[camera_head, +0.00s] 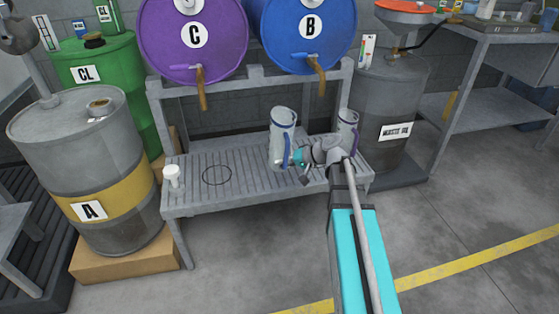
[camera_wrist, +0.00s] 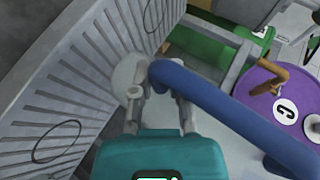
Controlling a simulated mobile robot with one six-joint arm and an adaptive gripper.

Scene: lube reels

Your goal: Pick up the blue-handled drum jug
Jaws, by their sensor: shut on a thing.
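The drum jug is a pale grey-white cylinder (camera_head: 280,128) with a blue handle (camera_head: 287,152) on its right side. It is upright at the slatted bench, below the blue drum's tap; I cannot tell whether its base touches the slats. My gripper (camera_head: 298,157) reaches it from the right and is shut on the blue handle. In the wrist view the thick blue handle (camera_wrist: 225,105) passes between the fingers of my gripper (camera_wrist: 160,92). My gripper hides part of the jug's lower right side.
A second pale jug (camera_head: 347,122) with a purple handle stands right of my wrist, close to it. A small white cup (camera_head: 172,176) is at the bench's left end. Purple drum C (camera_head: 165,40) and blue drum B (camera_head: 335,45) hang above with taps.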

